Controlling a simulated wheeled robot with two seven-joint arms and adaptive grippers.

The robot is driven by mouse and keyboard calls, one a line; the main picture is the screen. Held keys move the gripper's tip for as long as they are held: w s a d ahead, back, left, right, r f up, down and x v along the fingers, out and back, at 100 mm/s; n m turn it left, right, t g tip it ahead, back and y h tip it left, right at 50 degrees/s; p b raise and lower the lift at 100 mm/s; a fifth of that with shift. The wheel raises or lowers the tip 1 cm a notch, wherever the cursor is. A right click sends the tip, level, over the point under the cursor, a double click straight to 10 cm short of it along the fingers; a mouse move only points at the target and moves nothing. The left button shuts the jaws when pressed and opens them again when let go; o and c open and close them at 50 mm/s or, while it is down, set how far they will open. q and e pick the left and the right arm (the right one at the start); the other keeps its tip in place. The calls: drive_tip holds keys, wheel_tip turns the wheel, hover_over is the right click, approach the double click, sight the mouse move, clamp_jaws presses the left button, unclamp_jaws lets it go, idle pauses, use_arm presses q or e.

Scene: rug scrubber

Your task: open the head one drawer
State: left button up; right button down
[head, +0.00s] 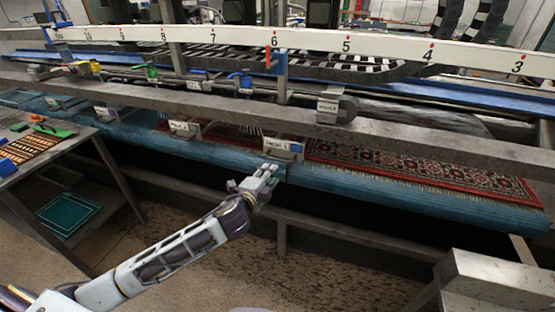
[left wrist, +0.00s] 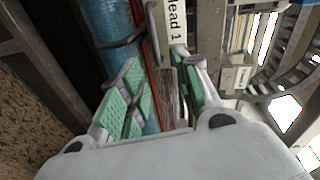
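The head one drawer (head: 284,148) is a small grey box with a pale label on the front of the blue roller, near the middle of the head view. In the left wrist view its label (left wrist: 174,22) reads "Head 1" and shows at the top. My left gripper (head: 265,178) is just below and in front of the drawer. In the left wrist view its green-padded fingers (left wrist: 165,95) are apart, with a narrow brown and grey part showing between them. I cannot tell whether they touch it. My right gripper is not in view.
The blue roller (head: 400,192) carries a patterned red rug (head: 420,168). Similar labelled boxes (head: 185,128) sit farther left. A grey beam (head: 420,143) runs above the drawer. A table with a brush and green pieces (head: 55,130) stands at left. The carpeted floor in front is clear.

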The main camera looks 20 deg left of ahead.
sight(278, 159)
use_arm(q)
drive_tip(key=shift+a+f+m+y, duration=0.25)
drive_tip(key=shift+a+m+y, duration=0.25)
drive_tip(key=shift+a, duration=0.15)
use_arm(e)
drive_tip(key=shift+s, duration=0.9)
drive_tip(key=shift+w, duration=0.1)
use_arm(q)
drive_tip(key=shift+w+d+f+p, duration=0.1)
drive_tip(key=shift+w+f, duration=0.35)
drive_tip(key=shift+w, duration=1.75)
drive_tip(key=shift+w+d+f+p, duration=0.1)
drive_tip(key=shift+w+f, duration=0.4)
drive_tip(key=shift+w, duration=1.7)
drive_tip(key=shift+w+d+f+p, duration=0.1)
drive_tip(key=shift+w+f, duration=0.35)
drive_tip(key=shift+w, duration=1.85)
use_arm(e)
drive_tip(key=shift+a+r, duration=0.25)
